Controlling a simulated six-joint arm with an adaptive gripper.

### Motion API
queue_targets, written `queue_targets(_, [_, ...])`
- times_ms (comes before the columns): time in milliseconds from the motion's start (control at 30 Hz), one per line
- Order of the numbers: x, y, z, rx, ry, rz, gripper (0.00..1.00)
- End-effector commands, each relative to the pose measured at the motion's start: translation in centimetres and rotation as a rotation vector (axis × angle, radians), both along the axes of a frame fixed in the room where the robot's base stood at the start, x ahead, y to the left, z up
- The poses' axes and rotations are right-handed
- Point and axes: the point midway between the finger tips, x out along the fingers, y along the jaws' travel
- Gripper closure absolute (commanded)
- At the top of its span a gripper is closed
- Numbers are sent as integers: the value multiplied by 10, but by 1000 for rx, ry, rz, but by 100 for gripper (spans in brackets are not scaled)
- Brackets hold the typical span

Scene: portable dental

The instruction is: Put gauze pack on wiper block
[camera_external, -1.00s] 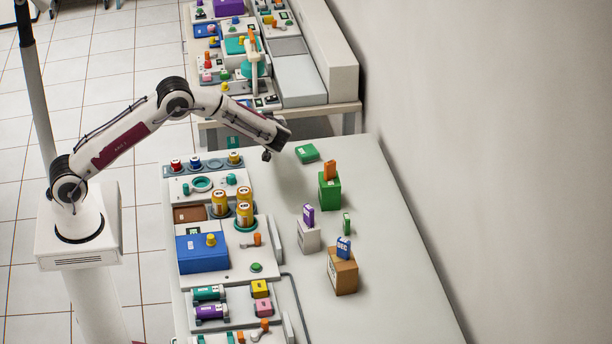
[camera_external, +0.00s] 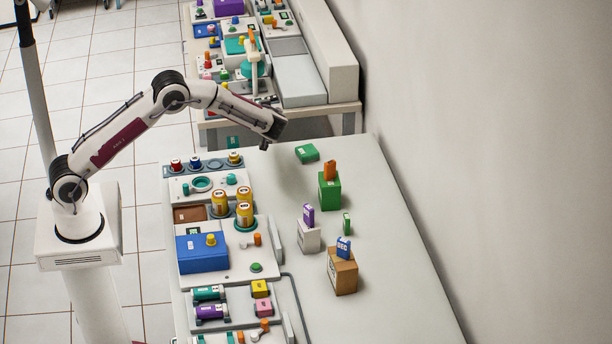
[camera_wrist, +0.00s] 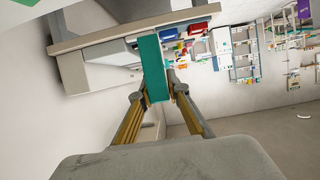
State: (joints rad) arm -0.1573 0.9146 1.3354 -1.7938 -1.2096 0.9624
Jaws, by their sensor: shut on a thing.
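My gripper (camera_external: 264,145) is raised above the far end of the table in the external view. In the wrist view my gripper (camera_wrist: 158,95) is shut on a flat teal pack (camera_wrist: 153,66), which stands out between the two fingers. This looks like the gauze pack, but no label is readable. The external view does not clearly show it. Which thing is the wiper block cannot be told. Candidates on the table are a green block (camera_external: 329,193) with an orange piece on top, a white block (camera_external: 308,238) with a purple piece, and a brown box (camera_external: 343,274) with a blue piece.
A flat green box (camera_external: 307,152) lies near the far end. A small green piece (camera_external: 347,223) stands between the blocks. Yellow-topped jars (camera_external: 244,213), a blue box (camera_external: 202,254) and trays fill the left side. The table's right side is clear.

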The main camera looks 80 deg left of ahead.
Motion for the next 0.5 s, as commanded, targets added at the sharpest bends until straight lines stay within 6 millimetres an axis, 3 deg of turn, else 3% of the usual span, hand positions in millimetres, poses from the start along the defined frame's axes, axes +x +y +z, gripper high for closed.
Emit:
queue_targets(267, [40,18,26,1,-1,-203,99])
queue_targets(500, [81,12,35,1,2,-413,99])
